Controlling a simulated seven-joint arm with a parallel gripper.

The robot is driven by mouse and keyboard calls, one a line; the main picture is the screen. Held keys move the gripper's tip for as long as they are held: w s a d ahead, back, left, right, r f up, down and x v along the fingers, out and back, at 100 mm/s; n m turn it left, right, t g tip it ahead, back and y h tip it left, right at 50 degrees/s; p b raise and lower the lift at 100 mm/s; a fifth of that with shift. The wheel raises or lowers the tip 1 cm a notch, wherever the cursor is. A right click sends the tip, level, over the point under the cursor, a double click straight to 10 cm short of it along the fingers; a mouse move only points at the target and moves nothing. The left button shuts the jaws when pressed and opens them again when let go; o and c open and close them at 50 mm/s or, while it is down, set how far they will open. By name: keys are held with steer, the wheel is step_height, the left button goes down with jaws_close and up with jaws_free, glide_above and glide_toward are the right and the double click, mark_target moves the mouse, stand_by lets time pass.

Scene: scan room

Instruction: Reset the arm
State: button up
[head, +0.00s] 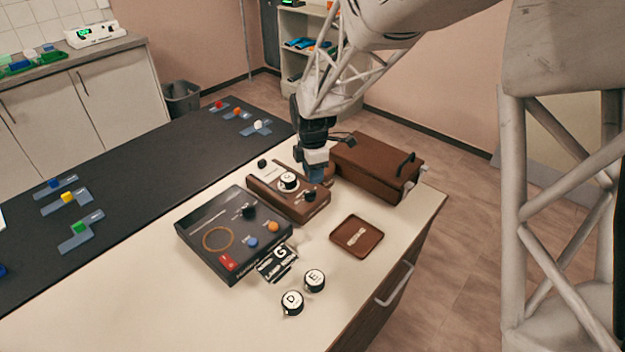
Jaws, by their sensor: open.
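My gripper (318,174) points down over the bench, low between the brown control box and the brown case. Its fingertips are small and partly hidden; nothing shows held between them, and it is open. My arm reaches in from the upper right. The brown control box (262,197), with a white-topped knob (289,180) and a dark knob (310,195), is just left of the gripper. The brown case (375,168) with a black handle is just right of it. I cannot tell whether the fingers touch either one.
A black panel (205,225) with coloured knobs sits to the left. A G plate (279,264), knobs D (292,303) and E (314,280) and a brown tray (342,240) lie in front. Coloured blocks sit on the dark mat (130,190). The bench's front left is clear.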

steer(key=shift+r, duration=0.65)
steer(key=shift+s+d+r, duration=0.2)
steer(key=shift+r, duration=0.05)
steer(key=s+d+r+m+t, duration=0.1)
steer(key=s+d+r+m, duration=0.3)
steer(key=s+m, duration=0.3)
steer(key=s+d+r+m, duration=0.5)
steer(key=s+r+m, duration=0.1)
steer(key=s, duration=0.9)
steer(key=s+d+r+m+t, duration=0.1)
steer(key=s+d+r+m, duration=0.3)
steer(key=s+m, duration=0.4)
steer(key=s+r, duration=0.1)
steer(key=s, duration=0.2)
steer(key=shift+s+d+t, duration=0.15)
steer(key=shift+d+t, duration=0.05)
steer(key=shift+t, duration=0.1)
